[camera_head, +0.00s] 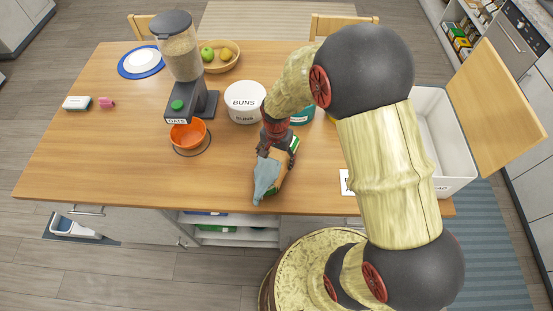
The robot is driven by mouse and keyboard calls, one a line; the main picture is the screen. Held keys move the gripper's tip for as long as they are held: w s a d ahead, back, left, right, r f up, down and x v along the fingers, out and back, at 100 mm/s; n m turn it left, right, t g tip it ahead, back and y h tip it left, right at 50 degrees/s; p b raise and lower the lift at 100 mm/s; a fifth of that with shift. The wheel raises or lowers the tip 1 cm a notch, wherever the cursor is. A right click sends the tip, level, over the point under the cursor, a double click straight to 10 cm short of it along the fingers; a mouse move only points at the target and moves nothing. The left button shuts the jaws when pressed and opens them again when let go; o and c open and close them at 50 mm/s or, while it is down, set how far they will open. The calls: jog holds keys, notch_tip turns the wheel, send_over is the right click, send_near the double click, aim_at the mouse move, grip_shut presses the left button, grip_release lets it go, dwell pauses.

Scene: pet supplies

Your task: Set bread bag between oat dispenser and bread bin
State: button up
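The bread bag (268,181), light blue with a brown and green part, is near the front edge of the table. My gripper (277,154) is over its far end, with dark fingers at the bag; whether they are closed on it is too small to tell. I cannot tell if the bag rests on the table. The oat dispenser (183,62), with a clear hopper and a dark base marked OATS, stands at the left. A large white bin (455,183) with a wooden lid (494,78) swung open stands at the right, partly hidden by my arm; it appears to be the bread bin.
An orange bowl (187,134) sits under the dispenser. A white BUNS tub (245,103) stands behind the bag. A teal container (302,115) is partly hidden by my arm. A fruit basket (219,58) and a blue-rimmed plate (142,62) are at the back. The table's front left is clear.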

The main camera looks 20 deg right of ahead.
jog(key=shift+f, duration=0.15)
jog(key=o, duration=1.6)
jog(key=shift+o, duration=0.2)
